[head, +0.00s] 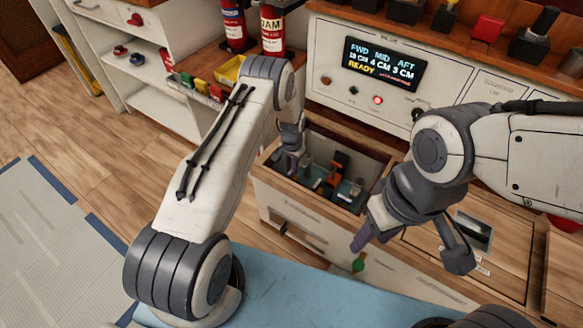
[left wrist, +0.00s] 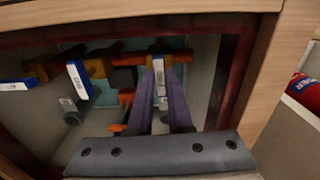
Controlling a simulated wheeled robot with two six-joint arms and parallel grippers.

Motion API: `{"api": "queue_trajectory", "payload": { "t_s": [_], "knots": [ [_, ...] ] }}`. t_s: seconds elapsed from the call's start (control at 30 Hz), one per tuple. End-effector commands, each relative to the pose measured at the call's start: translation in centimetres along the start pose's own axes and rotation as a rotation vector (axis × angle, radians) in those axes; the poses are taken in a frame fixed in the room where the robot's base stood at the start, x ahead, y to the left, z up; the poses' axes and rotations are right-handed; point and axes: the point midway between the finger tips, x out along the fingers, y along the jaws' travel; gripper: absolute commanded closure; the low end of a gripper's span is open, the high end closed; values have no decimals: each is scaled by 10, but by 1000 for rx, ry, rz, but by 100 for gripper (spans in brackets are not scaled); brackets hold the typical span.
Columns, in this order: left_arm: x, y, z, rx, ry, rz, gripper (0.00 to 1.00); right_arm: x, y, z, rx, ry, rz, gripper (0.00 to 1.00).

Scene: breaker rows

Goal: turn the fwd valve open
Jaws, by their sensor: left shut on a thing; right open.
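An open bay (head: 318,198) in the bench holds orange piping and valves. My left gripper (head: 292,160) reaches down into its left end. In the left wrist view its purple fingers (left wrist: 168,98) are shut on a lever handle (left wrist: 160,78) with a white label and a blue edge, on orange pipe; the lettering is too small to read surely. Two similar levers stand to the left, a middle one (left wrist: 78,80) and a far-left one (left wrist: 14,86). Which is the fwd valve I cannot tell from labels. My right gripper (head: 411,248) is open and empty right of the bay.
A panel display (head: 382,63) behind the bay reads FWD, MID, AFT with centimetre values and READY. A red light (head: 378,100) glows below it. Wooden bay walls (left wrist: 250,75) stand close around my left gripper. Red cylinders (head: 272,30) stand at the back left.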

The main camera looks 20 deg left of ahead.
Motion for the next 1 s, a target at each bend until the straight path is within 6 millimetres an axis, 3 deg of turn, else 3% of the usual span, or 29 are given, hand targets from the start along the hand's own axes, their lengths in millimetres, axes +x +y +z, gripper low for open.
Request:
{"api": "queue_trajectory", "payload": {
  "t_s": [0.67,0.7,0.73,1.0],
  "knots": [
    [-1,0,-2,58,4,-2,100,0,0,0,0,0,0,50],
    [-1,0,-2,58,4,-2,67,0,0,0,0,0,0,50],
    [-1,0,-2,58,4,-2,56,0,0,0,0,0,0,50],
    [0,0,-1,56,2,-1,52,0,0,0,0,0,0,50]
  ]
}}
